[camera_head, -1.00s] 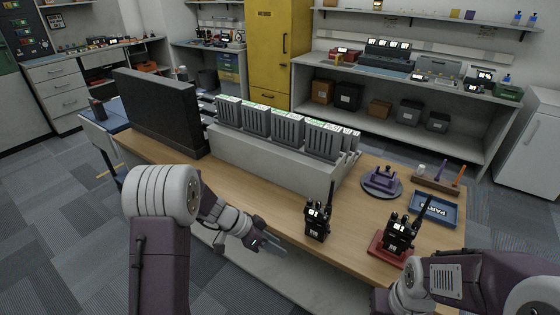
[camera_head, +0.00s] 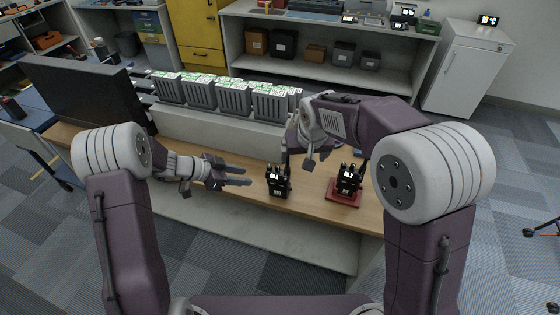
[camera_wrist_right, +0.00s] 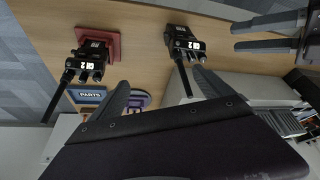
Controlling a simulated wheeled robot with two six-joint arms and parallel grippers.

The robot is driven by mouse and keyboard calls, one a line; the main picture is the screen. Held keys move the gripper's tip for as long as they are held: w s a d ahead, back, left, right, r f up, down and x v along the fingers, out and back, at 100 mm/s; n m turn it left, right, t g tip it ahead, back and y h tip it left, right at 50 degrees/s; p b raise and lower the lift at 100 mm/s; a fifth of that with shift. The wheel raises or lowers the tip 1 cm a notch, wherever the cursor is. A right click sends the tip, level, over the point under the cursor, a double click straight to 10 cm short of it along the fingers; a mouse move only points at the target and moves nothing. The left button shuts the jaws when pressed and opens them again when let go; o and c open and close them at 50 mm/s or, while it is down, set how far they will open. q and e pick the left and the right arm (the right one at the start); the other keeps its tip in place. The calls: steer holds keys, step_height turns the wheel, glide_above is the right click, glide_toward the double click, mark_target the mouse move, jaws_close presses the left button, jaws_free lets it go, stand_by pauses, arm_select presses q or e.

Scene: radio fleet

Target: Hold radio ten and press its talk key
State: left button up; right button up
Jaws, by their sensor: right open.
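One black handheld radio (camera_head: 278,180) stands upright on the wooden table near its front edge. A second similar radio (camera_head: 349,180) stands on a red pad (camera_head: 343,198) to its right. Both show in the right wrist view, the first (camera_wrist_right: 181,38) and the second (camera_wrist_right: 91,54), with small white labels; I cannot tell which is radio ten. My left gripper (camera_head: 238,175) is open and empty, just left of the first radio, fingers pointing toward it. My right gripper (camera_head: 297,160) is open and empty above the table, behind and between the radios. The talk keys cannot be made out.
A rack of grey units (camera_head: 232,98) stands along the table's back, beside a dark panel (camera_head: 88,92). The right wrist view shows a blue PARTS tray (camera_wrist_right: 84,96) and a purple holder (camera_wrist_right: 142,98).

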steer(key=n, duration=0.1)
glide_toward(280, 176)
steer(key=shift+y, duration=0.3)
steer(key=x, duration=0.4)
steer(key=w+x, duration=0.1)
steer(key=x, duration=0.3)
steer(key=shift+d+r, duration=0.15)
steer(key=shift+s, duration=0.15)
jaws_close()
arm_select(q)
steer(key=shift+s+r, duration=0.1)
steer(key=shift+s, duration=0.05)
arm_select(e)
steer(key=shift+s, duration=0.2)
arm_select(q)
jaws_close()
stand_by(1.7)
